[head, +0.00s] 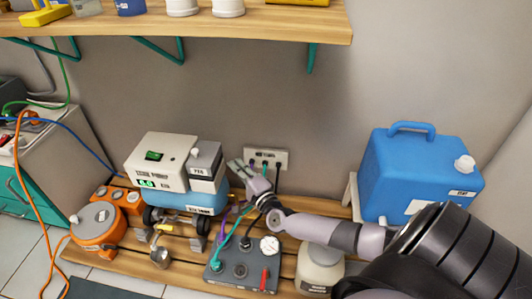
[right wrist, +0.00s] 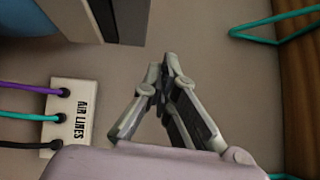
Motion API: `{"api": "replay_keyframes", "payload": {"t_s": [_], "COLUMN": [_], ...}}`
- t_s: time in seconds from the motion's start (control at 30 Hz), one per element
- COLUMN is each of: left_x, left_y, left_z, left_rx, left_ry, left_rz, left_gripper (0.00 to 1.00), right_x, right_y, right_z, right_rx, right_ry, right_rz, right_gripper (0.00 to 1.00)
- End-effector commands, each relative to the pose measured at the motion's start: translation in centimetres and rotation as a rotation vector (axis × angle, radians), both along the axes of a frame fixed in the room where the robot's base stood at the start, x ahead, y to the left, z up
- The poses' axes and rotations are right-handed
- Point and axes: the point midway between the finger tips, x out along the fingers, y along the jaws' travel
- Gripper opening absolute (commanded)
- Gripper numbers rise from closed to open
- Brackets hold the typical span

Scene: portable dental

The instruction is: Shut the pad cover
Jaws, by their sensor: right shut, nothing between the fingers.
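A white pump unit (head: 160,162) with a green switch and a lit green display sits on a blue tank (head: 195,196). A small grey box (head: 205,160) with a short label, perhaps "PAD", is mounted at its right side. It may be the pad cover; I cannot tell whether it is open. My right gripper (head: 239,170) is just right of this box, in front of the wall. In the right wrist view my right gripper (right wrist: 170,62) is shut and empty, its tips apart from a grey box edge (right wrist: 122,22). My left gripper is not in view.
An air-lines plate (head: 266,158) with cables is on the wall behind my right wrist. A control box (head: 240,268) and white jar (head: 320,268) stand below my arm. A blue canister (head: 415,175) stands right, an orange reel (head: 97,225) left. A shelf (head: 200,22) overhangs above.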

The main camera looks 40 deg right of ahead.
Motion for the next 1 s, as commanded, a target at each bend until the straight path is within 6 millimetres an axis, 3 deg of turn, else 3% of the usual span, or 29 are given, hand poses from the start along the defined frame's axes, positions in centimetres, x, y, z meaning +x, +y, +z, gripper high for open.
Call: {"api": "replay_keyframes", "payload": {"t_s": [0.03,0.37,0.4,0.63,0.8,1.0], "left_x": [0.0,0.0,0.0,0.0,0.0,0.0], "left_y": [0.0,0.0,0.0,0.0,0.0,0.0], "left_z": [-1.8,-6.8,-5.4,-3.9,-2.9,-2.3], "left_rx": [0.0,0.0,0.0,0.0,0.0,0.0], "left_ry": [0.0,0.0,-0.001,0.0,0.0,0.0], "left_rz": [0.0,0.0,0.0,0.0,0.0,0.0], "left_gripper": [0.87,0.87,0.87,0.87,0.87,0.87], "right_x": [-0.1,-0.6,-1.3,-4.9,-7.9,-10.1], "right_y": [-0.1,-0.5,-1.1,-3.0,-2.6,-2.4], "right_z": [-1.1,-2.2,-1.5,-2.3,-2.9,-3.3], "right_rx": [0.012,0.094,0.092,0.093,0.094,0.095], "right_ry": [-0.015,-0.114,-0.108,-0.106,-0.106,-0.108], "right_rz": [0.002,0.001,-0.002,0.0,0.0,0.0], "right_gripper": [0.0,0.0,0.0,0.0,0.0,0.0]}}
